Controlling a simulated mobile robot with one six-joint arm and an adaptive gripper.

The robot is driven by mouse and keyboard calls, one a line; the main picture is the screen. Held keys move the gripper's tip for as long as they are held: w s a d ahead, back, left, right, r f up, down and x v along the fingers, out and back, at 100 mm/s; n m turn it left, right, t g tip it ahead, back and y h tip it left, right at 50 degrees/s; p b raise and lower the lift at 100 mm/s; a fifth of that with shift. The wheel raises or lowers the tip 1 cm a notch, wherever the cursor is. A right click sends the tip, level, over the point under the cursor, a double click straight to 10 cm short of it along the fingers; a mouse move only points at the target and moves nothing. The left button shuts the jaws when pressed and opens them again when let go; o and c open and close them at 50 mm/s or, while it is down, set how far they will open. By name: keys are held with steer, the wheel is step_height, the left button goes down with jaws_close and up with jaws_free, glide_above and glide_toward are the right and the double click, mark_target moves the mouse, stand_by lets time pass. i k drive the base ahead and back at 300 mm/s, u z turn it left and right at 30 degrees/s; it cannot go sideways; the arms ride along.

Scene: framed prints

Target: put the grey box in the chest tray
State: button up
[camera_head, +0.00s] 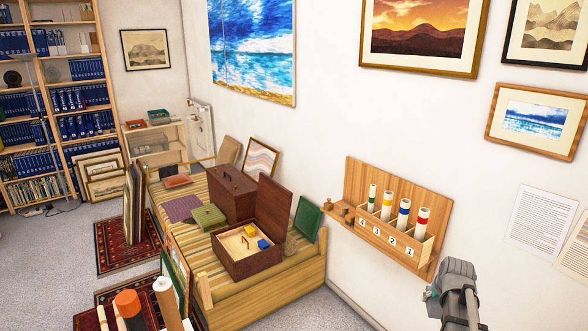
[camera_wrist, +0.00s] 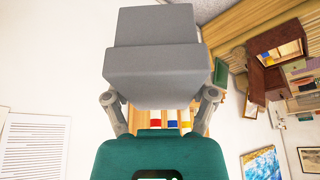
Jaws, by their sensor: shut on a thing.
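The grey box (camera_wrist: 153,72) fills the upper middle of the wrist view, gripped between the two fingers of my gripper (camera_wrist: 160,98). In the head view my arm's end is at the lower right, in front of the white wall and right of the numbered rack; the box is hard to tell from grey arm parts there. The open brown chest (camera_head: 262,268) stands on the striped bench with its lid up. Its pale chest tray (camera_head: 232,244) holds a yellow block (camera_head: 251,231) and a blue block (camera_head: 263,244). The chest (camera_wrist: 263,82) also shows at the wrist view's right.
A wooden wall rack (camera_head: 400,248) with several banded tubes lies between my arm and the chest. A closed brown case (camera_head: 232,193), a green box (camera_head: 209,217) and a green panel (camera_head: 307,219) are near the chest. Rolled tubes (camera_head: 168,300) stand at the front left.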

mark_target(230, 243)
steer(key=z, duration=0.05)
steer(key=i, duration=1.65)
steer(key=u, duration=0.3)
steer(key=i, duration=0.75)
steer(key=u, duration=0.6)
steer(key=i, duration=1.15)
steer(key=u, duration=0.45)
